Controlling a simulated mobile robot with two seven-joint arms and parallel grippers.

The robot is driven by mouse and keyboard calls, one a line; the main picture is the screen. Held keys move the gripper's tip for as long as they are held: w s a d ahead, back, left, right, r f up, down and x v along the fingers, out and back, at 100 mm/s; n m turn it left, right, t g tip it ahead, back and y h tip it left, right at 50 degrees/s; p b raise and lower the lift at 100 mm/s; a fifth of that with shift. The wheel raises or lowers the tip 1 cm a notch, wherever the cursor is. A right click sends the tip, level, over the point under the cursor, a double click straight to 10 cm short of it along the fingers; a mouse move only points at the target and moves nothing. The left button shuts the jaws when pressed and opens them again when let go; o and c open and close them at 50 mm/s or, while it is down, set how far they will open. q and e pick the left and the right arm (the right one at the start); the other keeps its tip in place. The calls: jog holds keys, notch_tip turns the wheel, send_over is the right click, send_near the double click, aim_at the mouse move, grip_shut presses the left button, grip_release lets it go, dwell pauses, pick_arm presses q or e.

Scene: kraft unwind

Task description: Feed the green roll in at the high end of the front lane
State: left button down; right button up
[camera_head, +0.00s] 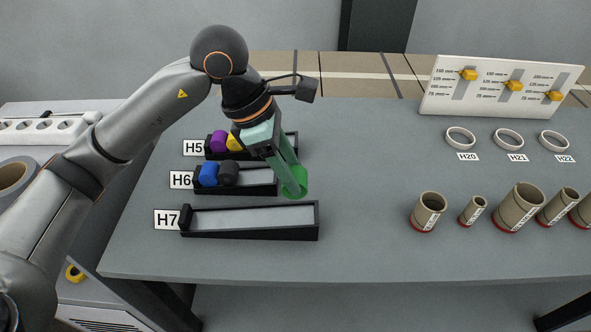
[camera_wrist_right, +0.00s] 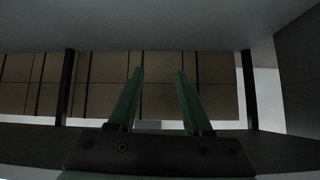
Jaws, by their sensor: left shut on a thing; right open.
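My left gripper (camera_head: 286,168) is shut on the green roll (camera_head: 295,185) and holds it in the air. In the head view the roll appears above the right end of lane H7 and beside the right end of lane H6; its exact height is hard to tell. The front lane H7 (camera_head: 250,219) is a black tray with a grey floor, and it is empty.
Lane H6 (camera_head: 258,190) holds a blue roll (camera_head: 208,174) and a black roll (camera_head: 228,173) at its left end. Lane H5 (camera_head: 294,147) behind holds a purple roll (camera_head: 218,141) and a yellow roll (camera_head: 234,142). Several brown tubes (camera_head: 428,211) and white rings (camera_head: 460,138) stand at right.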

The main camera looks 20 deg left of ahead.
pick_arm(q)
jog(key=shift+d+f, duration=0.1)
jog(key=shift+f+b, duration=1.3)
jog(key=shift+f, duration=0.9)
jog(key=shift+f+b, duration=0.2)
jog(key=shift+b, duration=0.1)
pick_arm(e)
jog(key=shift+w+a+f, duration=0.25)
jog(key=shift+a+f, duration=0.05)
jog(key=shift+f, duration=0.2)
jog(key=shift+w+a+f, duration=0.25)
jog(key=shift+a+f, duration=0.05)
jog(key=shift+f, duration=0.15)
pick_arm(q)
jog(key=shift+f, duration=0.1)
pick_arm(e)
jog(key=shift+f, duration=0.1)
pick_arm(q)
jog(key=shift+f+b, duration=0.75)
jog(key=shift+b, duration=0.05)
jog(key=shift+f, duration=0.25)
jog(key=shift+f+b, duration=0.25)
jog(key=shift+b, duration=0.2)
pick_arm(e)
jog(key=shift+w+a+f+y, duration=0.1)
jog(key=shift+a+f+y, duration=0.3)
jog(key=shift+a+f, duration=0.2)
